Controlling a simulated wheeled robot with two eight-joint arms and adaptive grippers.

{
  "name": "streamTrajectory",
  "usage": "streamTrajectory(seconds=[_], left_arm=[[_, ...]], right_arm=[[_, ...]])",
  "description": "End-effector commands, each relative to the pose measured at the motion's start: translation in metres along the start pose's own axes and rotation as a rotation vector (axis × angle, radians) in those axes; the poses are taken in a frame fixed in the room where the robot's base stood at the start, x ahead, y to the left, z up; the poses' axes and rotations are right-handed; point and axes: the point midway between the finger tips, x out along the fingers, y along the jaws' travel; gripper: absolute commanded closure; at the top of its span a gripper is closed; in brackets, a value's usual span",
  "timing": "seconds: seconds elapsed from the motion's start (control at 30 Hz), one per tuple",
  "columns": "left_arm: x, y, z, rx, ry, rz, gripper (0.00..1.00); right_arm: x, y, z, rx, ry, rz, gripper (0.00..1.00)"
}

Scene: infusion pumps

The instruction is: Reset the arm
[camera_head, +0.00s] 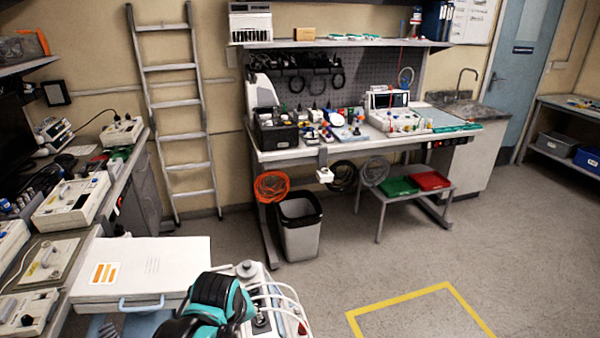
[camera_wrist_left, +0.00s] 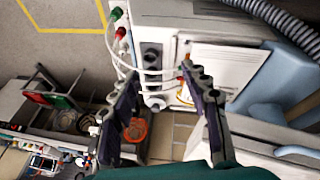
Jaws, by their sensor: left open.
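My left arm, teal and black, shows at the bottom middle of the head view, in front of a white cart (camera_head: 140,265). Its fingertips cannot be made out there. In the left wrist view my left gripper (camera_wrist_left: 163,80) has its two dark fingers wide apart with nothing held between them. Beyond the fingers is a white device (camera_wrist_left: 165,40) with pale looped tubes and red and green fittings. The device also shows beside the arm in the head view (camera_head: 270,295), partly hidden by it. My right gripper is in neither view.
Left, a counter holds several white pump units (camera_head: 72,203). At the back stand a ladder (camera_head: 177,110), a cluttered workbench (camera_head: 290,155) and a grey bin (camera_head: 299,225). A low stand carries green and red trays (camera_head: 430,180). The floor around the yellow marking (camera_head: 400,298) is clear.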

Motion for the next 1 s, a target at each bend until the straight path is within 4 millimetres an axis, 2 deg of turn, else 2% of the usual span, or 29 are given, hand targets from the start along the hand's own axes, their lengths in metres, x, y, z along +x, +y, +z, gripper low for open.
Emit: streamTrajectory(seconds=[0.03,0.2,0.4,0.6,1.0], left_arm=[[-0.008,-0.012,0.006,0.048,0.02,0.011,0.54],[-0.028,-0.044,0.023,0.242,0.101,0.042,0.54],[-0.036,-0.071,0.041,0.426,0.187,0.051,0.54],[-0.037,-0.082,0.049,0.511,0.227,0.047,0.54],[-0.037,-0.082,0.049,0.519,0.23,0.046,0.54]], right_arm=[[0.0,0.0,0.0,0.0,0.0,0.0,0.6],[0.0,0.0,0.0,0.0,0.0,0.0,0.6],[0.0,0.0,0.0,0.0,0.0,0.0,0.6],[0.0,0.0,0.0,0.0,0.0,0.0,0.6],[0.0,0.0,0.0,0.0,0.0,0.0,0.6]])
